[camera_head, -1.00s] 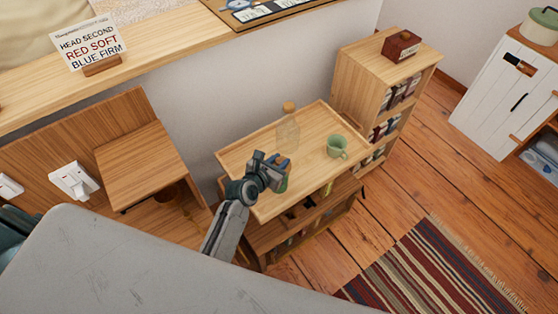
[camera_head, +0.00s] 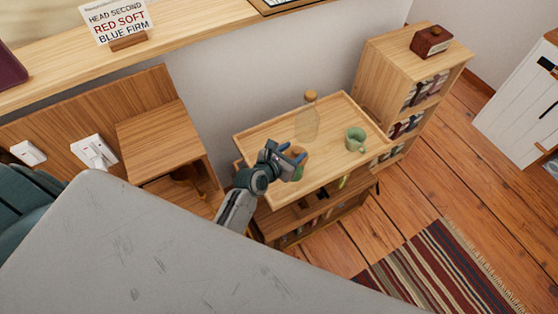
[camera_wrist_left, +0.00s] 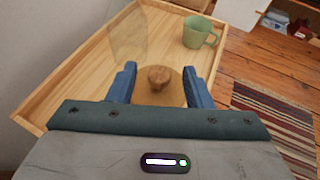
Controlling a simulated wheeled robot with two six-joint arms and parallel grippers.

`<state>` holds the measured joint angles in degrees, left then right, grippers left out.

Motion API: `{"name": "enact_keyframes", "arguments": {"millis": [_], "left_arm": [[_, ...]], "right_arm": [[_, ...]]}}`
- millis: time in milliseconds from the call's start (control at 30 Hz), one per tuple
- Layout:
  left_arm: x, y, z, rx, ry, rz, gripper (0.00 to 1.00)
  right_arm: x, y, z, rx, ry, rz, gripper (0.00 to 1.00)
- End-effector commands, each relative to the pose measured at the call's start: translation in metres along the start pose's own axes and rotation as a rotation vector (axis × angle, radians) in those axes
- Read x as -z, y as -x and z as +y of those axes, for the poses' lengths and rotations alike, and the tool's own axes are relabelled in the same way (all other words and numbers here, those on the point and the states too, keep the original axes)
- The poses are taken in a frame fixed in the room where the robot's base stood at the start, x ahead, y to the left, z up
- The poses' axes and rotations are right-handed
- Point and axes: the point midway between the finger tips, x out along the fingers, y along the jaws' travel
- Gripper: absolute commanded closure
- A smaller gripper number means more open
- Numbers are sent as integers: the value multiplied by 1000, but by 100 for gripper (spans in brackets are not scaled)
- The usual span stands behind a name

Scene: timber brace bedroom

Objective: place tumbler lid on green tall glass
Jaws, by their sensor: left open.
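The tumbler lid (camera_wrist_left: 174,92) is a round wooden disc with a knob on top. In the left wrist view it lies between the two blue fingers of my left gripper (camera_wrist_left: 160,72), which is open. In the head view my left gripper (camera_head: 287,153) is over the near-left part of the tray-topped wooden stand (camera_head: 258,134). A green glass (camera_head: 296,173) shows partly just below the gripper there, and the lid appears to be over it. The gripper hides much of both, so I cannot tell whether the lid is fully seated. My right gripper is not in view.
A clear bottle with a cork-coloured top (camera_head: 307,121) stands behind the gripper. A green mug (camera_head: 355,140) stands to its right. The tray has a raised rim. A wooden bookcase (camera_head: 388,72) is at the right and a wooden cabinet (camera_head: 158,137) at the left.

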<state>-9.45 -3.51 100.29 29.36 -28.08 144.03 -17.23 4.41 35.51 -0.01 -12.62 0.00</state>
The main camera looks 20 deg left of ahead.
Motion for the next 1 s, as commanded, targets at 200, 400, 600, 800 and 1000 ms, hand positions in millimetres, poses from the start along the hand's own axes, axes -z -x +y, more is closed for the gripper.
{"name": "enact_keyframes", "arguments": {"millis": [200, 400, 600, 800, 1000], "left_arm": [[1, 51, 0, 0, -1, 0, 54], [1, 84, 0, 0, 0, 1, 54], [0, 96, 0, 0, 0, -1, 54], [0, 96, 0, 0, 0, -1, 54], [0, 96, 0, 0, 0, -1, 54]], "right_arm": [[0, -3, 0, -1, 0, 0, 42], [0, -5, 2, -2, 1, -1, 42], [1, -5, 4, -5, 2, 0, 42], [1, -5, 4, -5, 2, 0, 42], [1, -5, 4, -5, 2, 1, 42]]}}
